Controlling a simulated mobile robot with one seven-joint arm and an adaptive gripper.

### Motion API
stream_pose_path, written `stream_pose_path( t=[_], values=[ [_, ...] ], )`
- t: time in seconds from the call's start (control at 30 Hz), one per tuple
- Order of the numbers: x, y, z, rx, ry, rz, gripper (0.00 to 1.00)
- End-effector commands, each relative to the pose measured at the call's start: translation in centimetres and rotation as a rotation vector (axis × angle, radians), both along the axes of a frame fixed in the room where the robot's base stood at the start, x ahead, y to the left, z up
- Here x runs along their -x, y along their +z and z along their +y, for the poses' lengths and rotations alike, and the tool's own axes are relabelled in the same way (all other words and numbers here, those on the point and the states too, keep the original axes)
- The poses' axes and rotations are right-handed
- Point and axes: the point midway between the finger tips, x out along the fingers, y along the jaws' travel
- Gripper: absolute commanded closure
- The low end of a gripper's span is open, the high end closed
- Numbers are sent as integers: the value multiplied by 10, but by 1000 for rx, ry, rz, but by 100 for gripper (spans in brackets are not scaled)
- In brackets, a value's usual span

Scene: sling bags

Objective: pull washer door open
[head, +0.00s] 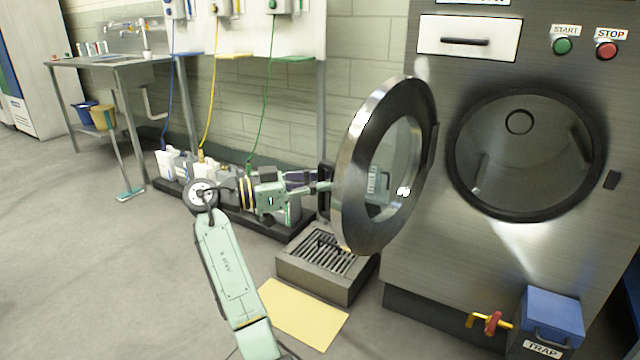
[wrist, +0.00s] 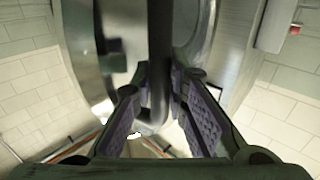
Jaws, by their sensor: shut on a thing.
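The washer door (head: 354,170) is a round metal ring with a glass middle. In the head view it stands swung well out to the left of the washer (head: 425,240), and the round drum opening (head: 525,155) is uncovered. The dark door handle (head: 325,190) is on the door's left side. My gripper (head: 322,187) reaches it from the left. In the wrist view my gripper (wrist: 160,88) is shut on the dark handle bar (wrist: 160,40), with a purple padded finger on each side. The exact finger contact is partly hidden.
A floor drain box with a grate (head: 325,255) and a yellow mat (head: 303,312) lie below the door. Jugs (head: 178,165) stand on a black tray behind my arm. A blue trap box (head: 550,318) and a red-handled valve (head: 491,322) are at the washer's base. Open floor lies at the left.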

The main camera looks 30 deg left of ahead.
Motion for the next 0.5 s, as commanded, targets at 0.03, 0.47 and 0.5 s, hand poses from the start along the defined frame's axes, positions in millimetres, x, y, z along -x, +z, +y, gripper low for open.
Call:
stream_pose_path(
  t=[0.03,0.47,0.5],
  values=[
    [0,0,0,0,-3,0,100],
    [0,-1,0,0,-5,1,86],
    [0,-1,0,0,-5,1,83]
  ],
)
